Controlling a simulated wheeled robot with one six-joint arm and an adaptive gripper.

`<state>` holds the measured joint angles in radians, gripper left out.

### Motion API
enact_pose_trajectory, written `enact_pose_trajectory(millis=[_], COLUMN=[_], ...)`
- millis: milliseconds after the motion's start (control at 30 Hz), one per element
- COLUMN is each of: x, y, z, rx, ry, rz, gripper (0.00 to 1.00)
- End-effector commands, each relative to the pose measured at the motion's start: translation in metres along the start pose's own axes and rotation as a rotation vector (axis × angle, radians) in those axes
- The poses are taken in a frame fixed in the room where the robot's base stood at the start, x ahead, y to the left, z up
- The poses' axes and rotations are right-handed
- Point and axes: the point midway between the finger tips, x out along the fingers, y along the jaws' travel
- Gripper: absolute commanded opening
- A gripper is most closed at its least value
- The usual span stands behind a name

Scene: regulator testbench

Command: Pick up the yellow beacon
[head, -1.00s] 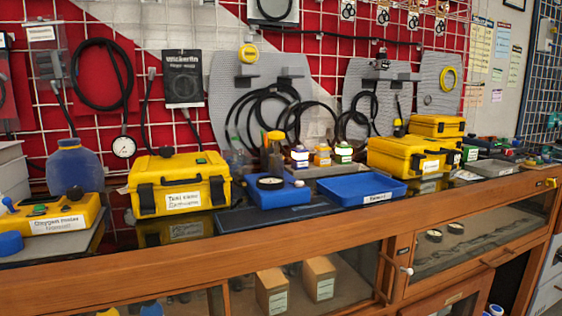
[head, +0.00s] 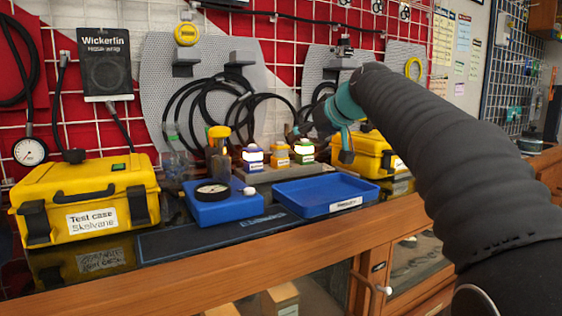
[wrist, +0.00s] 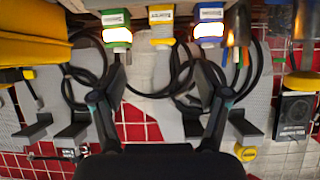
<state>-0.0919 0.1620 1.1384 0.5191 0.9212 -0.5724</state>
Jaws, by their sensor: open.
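The yellow beacon (head: 278,155) stands upright on a low grey stand behind the blue tray, between a blue beacon (head: 252,157) and a green beacon (head: 303,152). In the wrist view, which is upside down, the yellow beacon (wrist: 160,27) is at the top middle, with the green beacon (wrist: 116,30) to its left and the blue beacon (wrist: 208,24) to its right. My gripper (head: 322,142) is up and to the right of the beacons in the head view. In the wrist view my gripper (wrist: 170,80) is open and empty, its fingers spread, apart from the beacon.
A blue tray (head: 325,197) and a blue block with a gauge (head: 212,205) lie in front of the beacons. A yellow-topped bottle (head: 218,155) stands close left of them. Yellow cases (head: 85,195) flank the counter. Hoses (head: 215,105) hang behind.

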Motion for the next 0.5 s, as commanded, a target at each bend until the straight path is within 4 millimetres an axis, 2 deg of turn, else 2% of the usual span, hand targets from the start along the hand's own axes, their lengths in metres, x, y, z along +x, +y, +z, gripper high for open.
enact_pose_trajectory(millis=[100, 267, 500], x=[0.011, 0.028, 0.072], y=[-0.002, -0.007, -0.012], z=[-0.011, -0.016, -0.018], rx=[-0.020, -0.029, -0.030], ry=[0.022, 0.028, 0.027], rz=[-0.016, -0.026, -0.030], gripper=[0.75, 0.75, 0.75])
